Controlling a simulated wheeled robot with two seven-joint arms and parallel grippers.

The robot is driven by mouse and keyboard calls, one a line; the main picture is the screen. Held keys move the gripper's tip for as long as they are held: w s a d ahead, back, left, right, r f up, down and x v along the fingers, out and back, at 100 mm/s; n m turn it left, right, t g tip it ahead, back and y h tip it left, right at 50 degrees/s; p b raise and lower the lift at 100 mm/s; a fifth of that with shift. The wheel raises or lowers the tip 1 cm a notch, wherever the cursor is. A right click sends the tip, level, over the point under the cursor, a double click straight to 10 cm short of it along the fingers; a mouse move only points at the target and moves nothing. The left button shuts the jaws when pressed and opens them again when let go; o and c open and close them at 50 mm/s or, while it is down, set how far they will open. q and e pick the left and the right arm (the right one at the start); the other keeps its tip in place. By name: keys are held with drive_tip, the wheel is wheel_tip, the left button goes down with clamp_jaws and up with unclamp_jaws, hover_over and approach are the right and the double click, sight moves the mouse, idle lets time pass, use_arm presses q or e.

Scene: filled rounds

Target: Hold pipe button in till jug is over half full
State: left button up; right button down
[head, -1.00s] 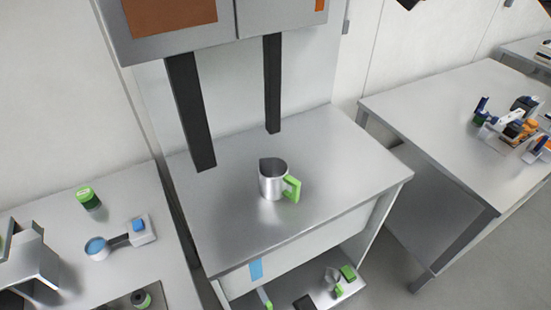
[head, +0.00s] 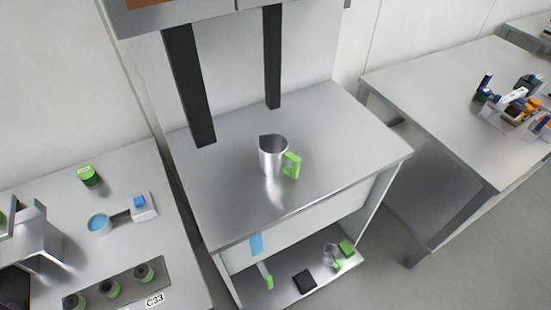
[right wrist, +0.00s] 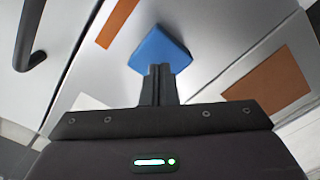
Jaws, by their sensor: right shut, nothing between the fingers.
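A steel jug (head: 272,160) with a green handle stands upright on the steel table in the head view. Its inside looks dark and I cannot tell a fill level. No stream into it shows. In the right wrist view my right gripper (right wrist: 160,70) is shut with nothing between its fingers. Its tips point at a blue block (right wrist: 160,47), which may be the pipe button. The tips overlap the block in the picture; I cannot tell whether they touch or press it. No pipe is clearly visible. My left gripper is not in view.
Two dark posts (head: 189,85) stand behind the jug, below a cabinet. A lower shelf (head: 300,292) holds small green and dark items. The left counter (head: 60,185) carries a blue-buttoned device (head: 138,205) and a green-lidded pot (head: 88,175). A cluttered table (head: 430,90) stands right.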

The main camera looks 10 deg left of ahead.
drive_tip(key=shift+w, duration=0.1)
idle(0.6)
drive_tip(key=shift+x, duration=0.8)
drive_tip(key=shift+w+a, duration=0.45)
drive_tip(key=shift+w, duration=0.1)
idle(6.0)
